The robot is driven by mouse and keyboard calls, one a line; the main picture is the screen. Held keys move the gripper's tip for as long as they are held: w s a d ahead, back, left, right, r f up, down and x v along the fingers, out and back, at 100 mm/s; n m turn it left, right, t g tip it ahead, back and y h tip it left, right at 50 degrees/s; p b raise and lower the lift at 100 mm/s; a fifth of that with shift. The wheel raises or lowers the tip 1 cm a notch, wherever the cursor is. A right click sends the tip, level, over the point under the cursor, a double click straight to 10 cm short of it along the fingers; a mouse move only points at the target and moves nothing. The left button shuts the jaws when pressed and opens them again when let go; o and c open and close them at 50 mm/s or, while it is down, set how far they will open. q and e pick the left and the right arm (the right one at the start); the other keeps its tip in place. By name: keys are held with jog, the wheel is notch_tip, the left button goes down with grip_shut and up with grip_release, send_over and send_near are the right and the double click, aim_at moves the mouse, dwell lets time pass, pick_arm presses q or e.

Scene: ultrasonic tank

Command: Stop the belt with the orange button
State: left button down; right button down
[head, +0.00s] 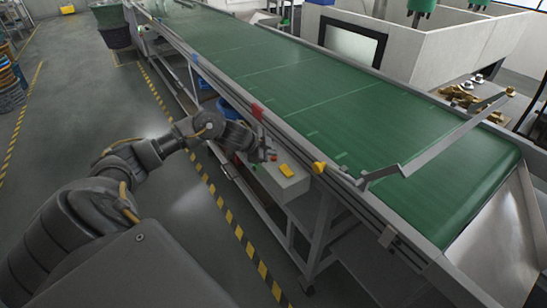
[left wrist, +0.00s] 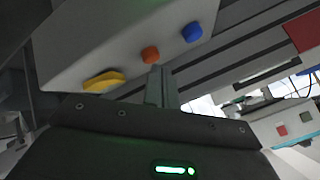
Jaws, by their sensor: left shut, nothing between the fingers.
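The grey control box (head: 285,184) is mounted on the near side of the conveyor, below the green belt (head: 300,85). In the left wrist view the box (left wrist: 120,38) carries a yellow button (left wrist: 103,80), an orange button (left wrist: 150,54) and a blue button (left wrist: 192,32) in a row. My left gripper (head: 270,156) is at the box, its fingers shut and empty. In the left wrist view the fingertips (left wrist: 156,70) lie right at the lower edge of the orange button; I cannot tell whether they touch. In the head view the orange button is hidden. My right gripper is not in view.
A yellow piece (head: 319,167) and a red piece (head: 257,111) sit on the conveyor's side rail. A metal diverter bar (head: 435,150) crosses the belt. Brass parts (head: 462,95) lie beyond it. Blue bins (head: 228,108) stand under the conveyor.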

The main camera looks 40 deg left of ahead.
pick_arm(q)
jog(key=shift+f, duration=0.45)
dwell(0.6)
jog(key=shift+r, duration=0.1)
jog(key=shift+r+p, duration=0.75)
jog(key=shift+p, duration=0.1)
notch_tip(320, 180, up, 5)
jog(key=p, duration=0.5)
jog(key=shift+s+a, duration=0.1)
dwell(0.7)
